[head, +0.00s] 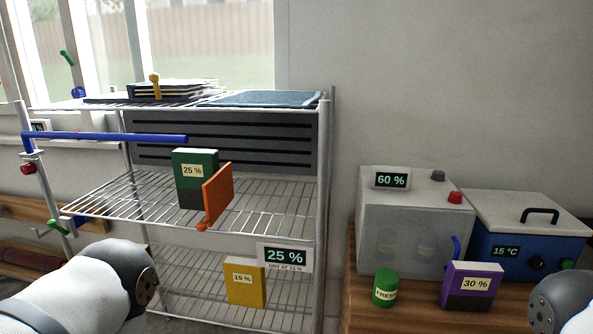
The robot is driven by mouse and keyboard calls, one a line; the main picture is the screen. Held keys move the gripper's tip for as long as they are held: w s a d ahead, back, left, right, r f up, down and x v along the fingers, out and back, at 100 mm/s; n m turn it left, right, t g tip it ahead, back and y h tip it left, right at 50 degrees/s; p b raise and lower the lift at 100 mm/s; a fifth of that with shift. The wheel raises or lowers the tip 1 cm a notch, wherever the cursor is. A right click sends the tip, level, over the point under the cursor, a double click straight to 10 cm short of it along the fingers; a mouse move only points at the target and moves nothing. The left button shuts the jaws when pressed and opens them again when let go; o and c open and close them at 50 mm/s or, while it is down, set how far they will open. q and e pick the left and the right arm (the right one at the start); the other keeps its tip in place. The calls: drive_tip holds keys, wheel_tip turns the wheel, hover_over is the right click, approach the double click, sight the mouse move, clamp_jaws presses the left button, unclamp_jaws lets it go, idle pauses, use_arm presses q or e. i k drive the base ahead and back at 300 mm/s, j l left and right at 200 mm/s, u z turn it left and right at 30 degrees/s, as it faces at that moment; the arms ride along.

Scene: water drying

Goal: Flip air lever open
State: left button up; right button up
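No part in the head view is labelled as the air lever, so I cannot tell for certain which one it is. A wire rack (325,190) carries an orange flap (217,195) on its middle shelf, with a small orange knob at its lower end. A blue bar (110,137) runs level across the rack's left front from a post. A yellow knobbed lever (155,85) stands upright at the top shelf. A dark slatted vent panel (225,142) is behind the middle shelf. Only parts of my arms show at the bottom corners; both grippers are out of view.
A green "25 %" box (194,168) stands beside the flap. A yellow "15 %" box (244,283) is below. At right, a wooden bench (405,318) bears a "60 %" cabinet (385,235), a blue cooler (500,270), a green jar (385,287) and a purple box (472,284).

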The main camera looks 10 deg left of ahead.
sight(52, 224)
drive_tip(key=u, duration=1.65)
